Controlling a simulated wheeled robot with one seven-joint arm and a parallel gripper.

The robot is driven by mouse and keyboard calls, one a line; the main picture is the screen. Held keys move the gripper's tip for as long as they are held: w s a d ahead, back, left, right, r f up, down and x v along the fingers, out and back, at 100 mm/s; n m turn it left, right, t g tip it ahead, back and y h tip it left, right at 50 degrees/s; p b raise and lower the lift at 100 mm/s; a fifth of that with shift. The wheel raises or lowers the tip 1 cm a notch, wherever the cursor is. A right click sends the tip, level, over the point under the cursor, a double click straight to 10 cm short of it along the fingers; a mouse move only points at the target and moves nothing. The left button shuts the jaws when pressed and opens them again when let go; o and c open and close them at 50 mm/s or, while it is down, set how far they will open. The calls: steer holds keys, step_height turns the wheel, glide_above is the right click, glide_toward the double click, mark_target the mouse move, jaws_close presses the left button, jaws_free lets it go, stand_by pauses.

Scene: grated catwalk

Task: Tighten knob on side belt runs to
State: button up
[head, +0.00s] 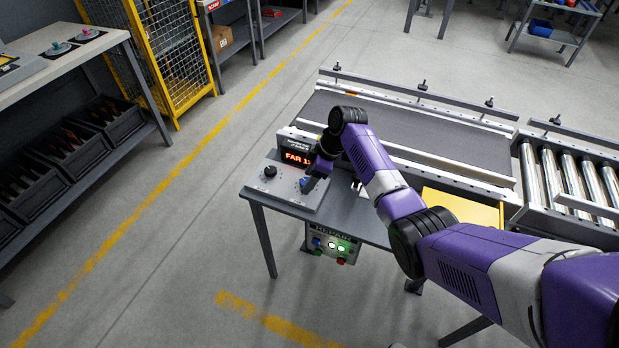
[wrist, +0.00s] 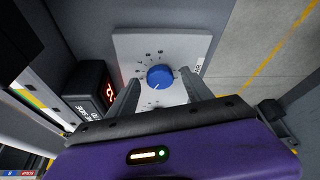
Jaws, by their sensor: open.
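A round blue knob (wrist: 160,77) with a pale pointer sits on a light square dial plate (wrist: 190,45) with scale marks. In the head view the blue knob (head: 304,183) is on the grey control panel (head: 285,196), partly covered by my gripper. A black knob (head: 269,172) is left of it. My gripper (wrist: 160,84) is open, one finger on each side of the blue knob in the wrist view; I cannot tell whether they touch it. A display (head: 297,159) with red characters reading "FAR 1", partly hidden, stands behind the knobs.
A dark conveyor belt (head: 400,125) with side rails lies behind the panel, and rollers (head: 570,175) are at right. A yellow panel (head: 465,207) lies beside my arm.

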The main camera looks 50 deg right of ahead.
jaws_close()
steer(key=shift+a+m+p, duration=0.1)
steer(key=shift+m+p, duration=0.2)
steer(key=shift+p, duration=0.1)
steer(key=shift+s+a+r+m+h+p, duration=0.15)
steer(key=shift+m+h+p, duration=0.35)
steer(key=shift+m+p, duration=0.45)
steer(key=m+h+p, duration=0.1)
steer(key=m, duration=0.1)
steer(key=shift+m+t+p, duration=0.35)
steer(key=shift+t+p, duration=0.05)
steer(key=m+h+p, duration=0.1)
steer(key=m, duration=0.2)
steer(key=shift+a+p, duration=0.2)
steer(key=shift+p, duration=0.1)
steer(key=shift+m+h+p, duration=0.4)
steer(key=shift+m+h, duration=0.3)
steer(key=shift+m, duration=1.1)
